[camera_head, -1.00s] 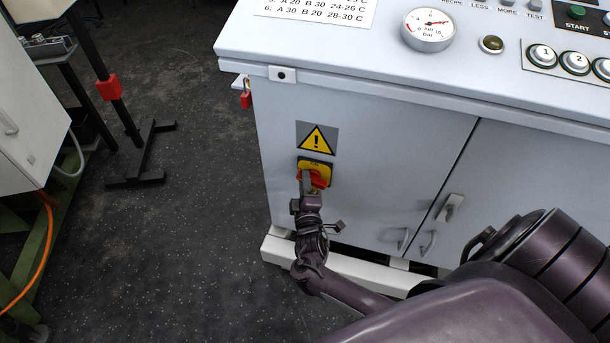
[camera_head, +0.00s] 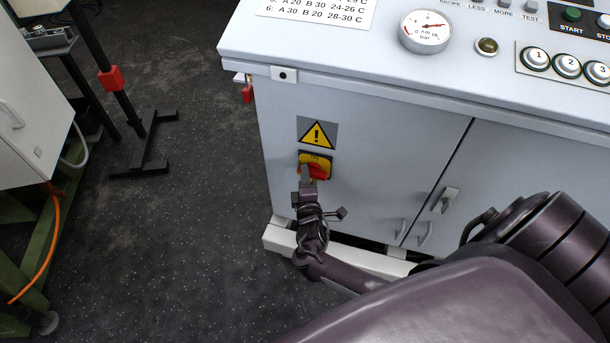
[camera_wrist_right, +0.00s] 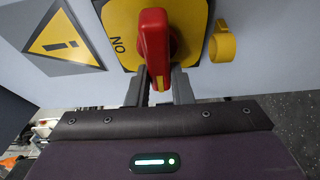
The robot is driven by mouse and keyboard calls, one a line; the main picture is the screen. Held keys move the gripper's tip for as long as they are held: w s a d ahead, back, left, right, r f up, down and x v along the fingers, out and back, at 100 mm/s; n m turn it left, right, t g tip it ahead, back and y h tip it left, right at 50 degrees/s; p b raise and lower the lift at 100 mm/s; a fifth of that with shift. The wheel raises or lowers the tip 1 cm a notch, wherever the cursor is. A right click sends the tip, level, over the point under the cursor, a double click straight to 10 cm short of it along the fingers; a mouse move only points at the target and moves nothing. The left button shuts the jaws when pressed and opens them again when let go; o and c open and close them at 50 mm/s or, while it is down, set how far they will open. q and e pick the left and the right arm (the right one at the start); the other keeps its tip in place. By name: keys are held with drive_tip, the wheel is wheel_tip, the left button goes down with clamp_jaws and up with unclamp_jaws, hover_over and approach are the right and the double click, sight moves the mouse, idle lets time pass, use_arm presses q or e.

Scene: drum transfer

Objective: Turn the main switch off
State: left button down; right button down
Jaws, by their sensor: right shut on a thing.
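The main switch has a yellow plate (camera_head: 324,159) and a red handle (camera_head: 316,170) on the front of the grey cabinet, below a yellow warning triangle. In the right wrist view the red handle (camera_wrist_right: 153,45) stands between the finger ends, with "ON" printed on the yellow plate (camera_wrist_right: 120,25) to its left. My right gripper (camera_head: 307,177) is at the switch and shut on the red handle; it also shows in the right wrist view (camera_wrist_right: 160,88). The gripper covers part of the handle in the head view. My left gripper is not in view.
The cabinet top carries a pressure gauge (camera_head: 425,31) and several buttons. Door handles (camera_head: 444,200) are to the right of my gripper. A white base beam (camera_head: 280,238) runs below. A black stand (camera_head: 147,150) is on the left, with open dark floor between.

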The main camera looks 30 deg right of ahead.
drive_tip(key=c, duration=1.3)
unclamp_jaws()
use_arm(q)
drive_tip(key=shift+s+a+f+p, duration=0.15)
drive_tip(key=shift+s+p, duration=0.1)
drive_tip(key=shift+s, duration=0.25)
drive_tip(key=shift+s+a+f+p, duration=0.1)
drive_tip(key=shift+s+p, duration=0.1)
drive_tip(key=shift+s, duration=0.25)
use_arm(e)
drive_tip(key=v, duration=0.7)
drive_tip(key=shift+s+a, duration=0.2)
drive_tip(key=shift+s, duration=0.15)
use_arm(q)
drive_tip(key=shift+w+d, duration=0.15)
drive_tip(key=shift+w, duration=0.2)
